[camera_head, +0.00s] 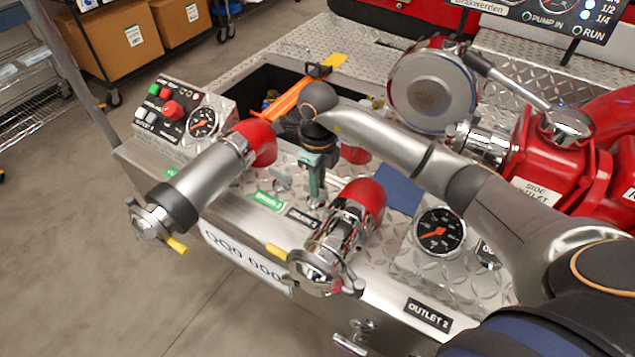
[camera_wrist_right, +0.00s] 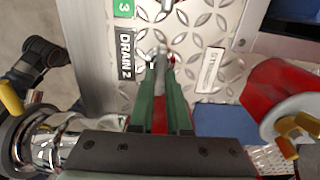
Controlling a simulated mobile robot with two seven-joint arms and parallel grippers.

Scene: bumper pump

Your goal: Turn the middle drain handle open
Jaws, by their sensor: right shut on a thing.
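The middle drain handle is a small metal handle (camera_wrist_right: 160,62) beside the black DRAIN 2 label (camera_wrist_right: 126,58) on the diamond-plate panel. My right gripper (camera_head: 316,188) reaches down to it between the two outlet pipes. In the right wrist view its green fingers (camera_wrist_right: 160,92) are shut on the handle's top, which is mostly hidden between them. The lower part of the handle's mount (camera_head: 316,203) shows below the fingers in the head view. How far the handle is turned cannot be told. My left gripper is not in view.
A long outlet pipe (camera_head: 205,178) stands left of the gripper and a shorter chrome outlet (camera_head: 335,235) stands close in front. Another drain handle (camera_head: 282,180) sits to the left. Gauges (camera_head: 440,231) and the red side inlet (camera_head: 565,155) lie to the right.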

